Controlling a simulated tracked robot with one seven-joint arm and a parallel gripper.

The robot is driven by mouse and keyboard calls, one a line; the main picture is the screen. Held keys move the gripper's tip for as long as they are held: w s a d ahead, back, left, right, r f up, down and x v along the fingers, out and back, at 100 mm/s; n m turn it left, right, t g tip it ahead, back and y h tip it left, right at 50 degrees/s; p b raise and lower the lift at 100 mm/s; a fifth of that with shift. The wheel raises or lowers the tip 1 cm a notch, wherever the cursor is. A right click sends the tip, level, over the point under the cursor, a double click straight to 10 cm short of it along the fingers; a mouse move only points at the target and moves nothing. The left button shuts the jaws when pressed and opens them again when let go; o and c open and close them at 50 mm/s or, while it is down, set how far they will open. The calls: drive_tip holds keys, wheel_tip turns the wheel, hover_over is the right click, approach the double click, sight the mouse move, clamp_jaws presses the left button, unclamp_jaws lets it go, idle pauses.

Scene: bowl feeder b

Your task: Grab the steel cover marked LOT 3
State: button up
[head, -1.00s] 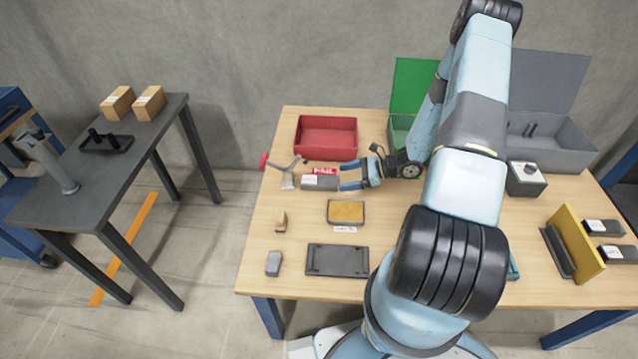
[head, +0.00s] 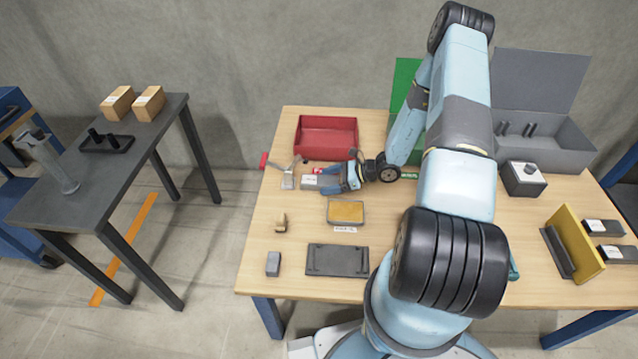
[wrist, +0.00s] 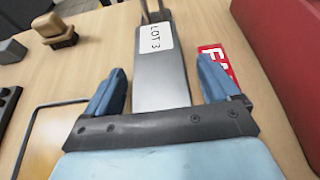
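The steel cover (head: 306,183) is a flat grey plate on the wooden table, below the red bin. In the wrist view the cover (wrist: 160,85) carries a white label reading LOT 3 and lies lengthwise ahead of my gripper. My gripper (head: 326,181) is at the cover's right end in the head view. In the wrist view my gripper (wrist: 162,72) is open, with one blue finger on each side of the cover's near end. A narrow gap shows between each finger and the cover. Whether the fingers are at the cover's height is hard to tell.
A red label (wrist: 214,60) lies right beside the right finger. A forked metal piece (head: 289,180) lies at the cover's far end. The red bin (head: 327,150) stands behind. A yellow-filled tray (head: 345,212) and a dark tray (head: 337,260) lie nearer me.

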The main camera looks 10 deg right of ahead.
drive_tip(key=c, duration=1.2)
drive_tip(key=shift+c, duration=0.2)
drive_tip(key=shift+r, duration=0.15)
